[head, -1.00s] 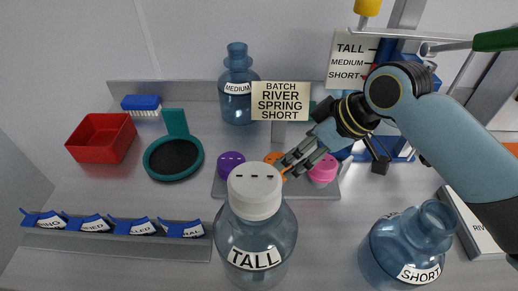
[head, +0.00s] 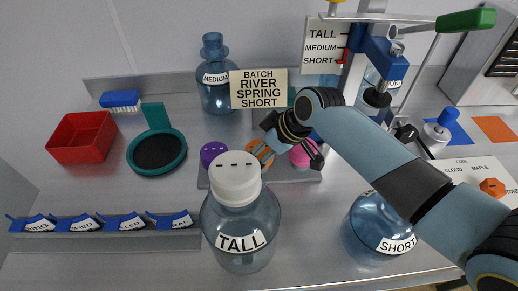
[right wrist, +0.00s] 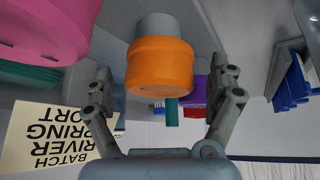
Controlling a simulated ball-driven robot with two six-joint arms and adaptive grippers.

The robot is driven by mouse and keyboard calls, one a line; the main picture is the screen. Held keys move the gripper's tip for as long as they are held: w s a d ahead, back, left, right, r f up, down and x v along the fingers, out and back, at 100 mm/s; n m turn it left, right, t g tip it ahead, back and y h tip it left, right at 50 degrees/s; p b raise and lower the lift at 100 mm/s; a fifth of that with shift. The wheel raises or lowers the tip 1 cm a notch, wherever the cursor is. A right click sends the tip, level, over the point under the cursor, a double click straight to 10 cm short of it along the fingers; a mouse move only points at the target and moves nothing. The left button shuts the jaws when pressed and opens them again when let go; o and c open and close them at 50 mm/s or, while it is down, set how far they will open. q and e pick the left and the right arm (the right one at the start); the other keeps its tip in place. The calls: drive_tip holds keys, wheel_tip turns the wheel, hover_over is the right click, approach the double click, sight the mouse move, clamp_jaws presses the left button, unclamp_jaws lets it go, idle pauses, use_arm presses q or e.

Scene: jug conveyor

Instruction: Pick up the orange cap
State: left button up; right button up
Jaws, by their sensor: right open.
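The orange cap (head: 259,150) sits on the low grey rack (head: 215,183) between the purple cap (head: 213,153) and the pink cap (head: 302,155). The tall bottle's white cap and my gripper partly hide it in the head view. In the right wrist view, which looks upside down, the orange cap (right wrist: 160,68) is on a grey peg. My right gripper (right wrist: 160,88) is open, one finger on either side of the cap, with visible gaps to it. In the head view my right gripper (head: 268,148) is at the orange cap. My left gripper is out of view.
The tall bottle (head: 238,225) stands directly in front of the rack. The short bottle (head: 375,228) is to the right, under my right arm. The batch sign (head: 259,89) and medium bottle (head: 216,92) stand behind. A red tray (head: 82,138) is at left.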

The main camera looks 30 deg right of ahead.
drive_tip(key=c, duration=0.9)
